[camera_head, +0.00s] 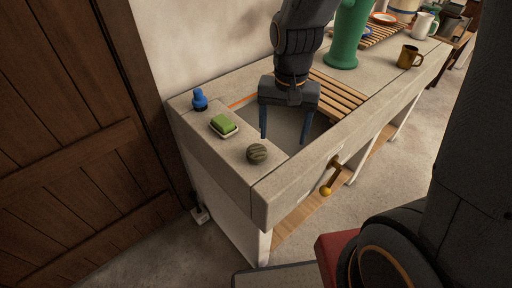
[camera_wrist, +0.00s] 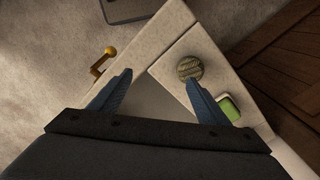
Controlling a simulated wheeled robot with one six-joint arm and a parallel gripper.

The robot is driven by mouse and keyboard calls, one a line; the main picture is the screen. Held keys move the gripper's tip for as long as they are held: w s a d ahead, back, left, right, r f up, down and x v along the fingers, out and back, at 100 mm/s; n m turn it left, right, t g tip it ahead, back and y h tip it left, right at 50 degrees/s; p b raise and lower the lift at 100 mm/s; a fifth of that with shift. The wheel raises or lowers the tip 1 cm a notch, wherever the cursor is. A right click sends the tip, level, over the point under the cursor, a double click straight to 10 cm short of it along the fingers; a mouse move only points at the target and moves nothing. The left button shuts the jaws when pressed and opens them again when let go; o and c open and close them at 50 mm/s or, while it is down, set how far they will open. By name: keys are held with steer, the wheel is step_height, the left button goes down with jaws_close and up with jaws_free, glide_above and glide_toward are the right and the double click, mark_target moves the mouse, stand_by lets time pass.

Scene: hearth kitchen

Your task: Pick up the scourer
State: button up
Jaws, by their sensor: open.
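The scourer (camera_head: 257,153) looks like a round, dark olive, ridged pad. It lies on the stone counter at the front corner beside the sink; the wrist view also shows it (camera_wrist: 190,68), just beyond the tip of the right-hand finger. My gripper (camera_head: 285,140) points down over the sink basin with its two blue fingers apart and nothing between them. In the head view it is to the right of the scourer. In the wrist view my gripper (camera_wrist: 159,77) has the basin and counter rim below it.
A green block on a small dish (camera_head: 224,126) and a blue bottle (camera_head: 200,98) stand on the counter left of the sink. A wooden slatted rack (camera_head: 338,96), a green cylinder (camera_head: 347,40) and a brown mug (camera_head: 409,57) are to the right. A brass tap handle (camera_head: 331,178) juts from the front.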

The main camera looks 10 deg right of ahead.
mark_target(257, 149)
steer(key=w+a+m, duration=0.1)
steer(key=a, duration=0.1)
steer(key=a+m, duration=0.1)
steer(key=a, duration=0.1)
steer(key=w+a, duration=0.1)
steer(key=shift+w+a+f+m+p, duration=0.35)
steer(key=shift+a+m+p, duration=0.05)
steer(key=shift+s+a+f+p, duration=0.15)
steer(key=shift+f+p, duration=0.3)
steer(key=shift+f, duration=1.15)
steer(key=shift+a+f+p, duration=0.2)
steer(key=shift+f+p, duration=0.25)
steer(key=shift+f, duration=1.8)
steer(key=c, duration=1.2)
steer(key=shift+r, duration=0.1)
steer(key=shift+c, duration=0.2)
step_height(257, 149, up, 10)
steer(key=b, duration=0.1)
steer(key=shift+b, duration=0.3)
